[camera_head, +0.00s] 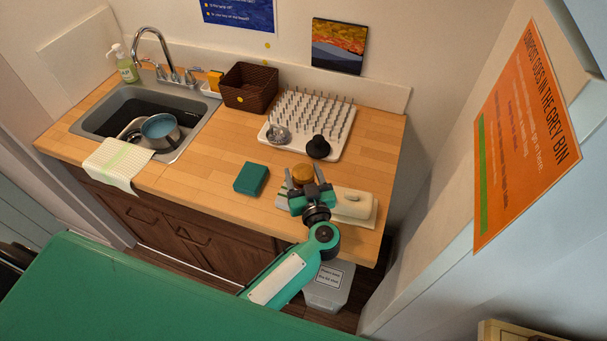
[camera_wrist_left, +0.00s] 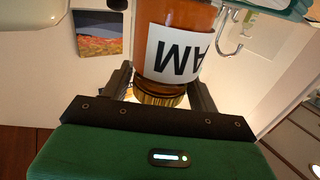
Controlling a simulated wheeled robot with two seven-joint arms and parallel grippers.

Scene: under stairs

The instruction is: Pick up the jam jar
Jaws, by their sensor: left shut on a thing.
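The jam jar (camera_head: 302,173) has an amber body and a gold lid and is at the counter's right part. My left gripper (camera_head: 304,179) comes at it from the front, with one finger on each side. In the left wrist view, which is upside down, the jar (camera_wrist_left: 178,50) shows a white label with "AM" readable and its gold lid by the palm. The fingers (camera_wrist_left: 163,88) are shut on it near the lid. The jar's base is hidden, so I cannot tell whether it touches the counter. My right gripper is not in view.
A white butter dish (camera_head: 355,206) is close on the right, a teal box (camera_head: 251,178) on the left. Behind are a pegged drying rack (camera_head: 307,110), a black object (camera_head: 318,147) and a glass (camera_head: 278,135). The wooden counter (camera_head: 205,170) is clear further left, before the sink (camera_head: 98,112).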

